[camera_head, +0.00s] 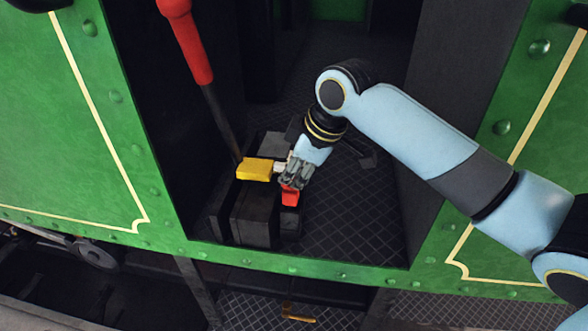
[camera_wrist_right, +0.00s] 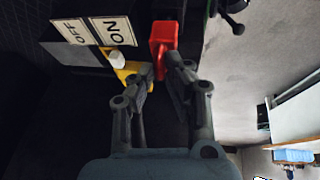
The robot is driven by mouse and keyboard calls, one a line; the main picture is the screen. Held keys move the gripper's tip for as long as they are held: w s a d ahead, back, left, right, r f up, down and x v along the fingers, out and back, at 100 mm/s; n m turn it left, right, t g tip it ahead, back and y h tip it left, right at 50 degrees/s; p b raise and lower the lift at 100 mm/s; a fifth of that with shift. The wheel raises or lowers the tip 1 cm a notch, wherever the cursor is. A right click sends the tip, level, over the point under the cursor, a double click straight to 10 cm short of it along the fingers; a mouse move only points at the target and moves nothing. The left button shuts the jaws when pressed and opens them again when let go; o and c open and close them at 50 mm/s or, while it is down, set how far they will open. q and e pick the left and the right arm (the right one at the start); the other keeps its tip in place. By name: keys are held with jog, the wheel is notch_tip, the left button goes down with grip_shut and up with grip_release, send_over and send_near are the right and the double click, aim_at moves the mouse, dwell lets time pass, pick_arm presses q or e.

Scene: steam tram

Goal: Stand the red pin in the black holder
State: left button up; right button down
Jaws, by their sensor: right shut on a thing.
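The red pin (camera_head: 290,197) is a small red block-like piece at the tip of my right gripper (camera_head: 288,181). In the right wrist view the red pin (camera_wrist_right: 163,37) stands out beyond the fingertips (camera_wrist_right: 162,70), which are closed on its lower part. A narrow black block (camera_head: 290,222), which looks like the black holder, is directly below the pin in the head view. I cannot tell whether the pin is above it, touching it or in it. The gripper hides part of the pin. My left gripper is not in view.
A yellow piece (camera_head: 255,169) sits atop a dark box (camera_head: 252,212) just left of the gripper. ON and OFF plates (camera_wrist_right: 114,31) show in the wrist view. A red-handled lever (camera_head: 190,45) rises behind. Green panels flank the opening; dark tread floor (camera_head: 350,215) is free at right.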

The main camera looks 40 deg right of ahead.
jog(key=shift+f, duration=0.3)
jog(key=c, duration=1.3)
grip_release()
jog(key=shift+o, duration=0.2)
jog(key=v, duration=1.2)
